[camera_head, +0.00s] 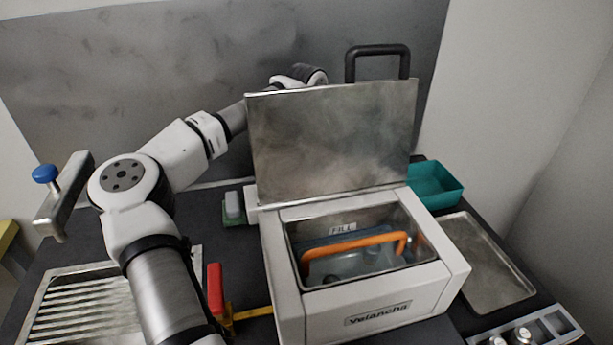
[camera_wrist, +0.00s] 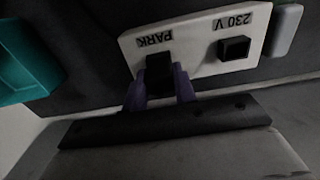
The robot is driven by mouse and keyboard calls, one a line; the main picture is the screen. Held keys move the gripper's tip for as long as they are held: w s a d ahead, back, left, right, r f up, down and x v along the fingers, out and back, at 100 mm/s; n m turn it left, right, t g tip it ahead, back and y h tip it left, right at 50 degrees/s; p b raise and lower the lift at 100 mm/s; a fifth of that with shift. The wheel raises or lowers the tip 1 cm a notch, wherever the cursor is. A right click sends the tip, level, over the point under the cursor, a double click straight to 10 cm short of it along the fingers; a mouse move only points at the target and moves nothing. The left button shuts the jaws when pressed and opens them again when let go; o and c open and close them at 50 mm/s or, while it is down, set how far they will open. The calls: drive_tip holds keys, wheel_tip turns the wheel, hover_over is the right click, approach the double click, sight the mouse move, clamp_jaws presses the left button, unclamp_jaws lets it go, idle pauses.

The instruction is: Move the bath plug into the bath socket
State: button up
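In the wrist view a black plug (camera_wrist: 159,72), which I take as the bath plug, sits at the socket marked PARK on a white panel (camera_wrist: 197,62). The purple fingers of my gripper (camera_wrist: 160,86) lie along both sides of it, with no clear gap. Beside it on the panel is a black square socket (camera_wrist: 234,48) marked 230 V, which looks empty. The labels appear upside down. In the head view, my gripper, the plug and the panel are hidden behind the raised lid (camera_head: 335,140) of the white bath (camera_head: 375,312).
The lid, with its black handle (camera_head: 378,48), stands between the head camera and my gripper. A teal bin (camera_head: 436,186) and a metal tray (camera_head: 485,265) are right of the bath. An orange handle (camera_head: 355,243) shows inside it. A grey wall (camera_head: 180,60) rises behind.

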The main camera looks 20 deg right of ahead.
drive_tip(key=shift+c, duration=1.2)
drive_tip(key=shift+r, duration=0.1)
wheel_tip(320, 180, up, 20)
drive_tip(key=p, duration=1.6)
drive_tip(key=shift+f, duration=0.2)
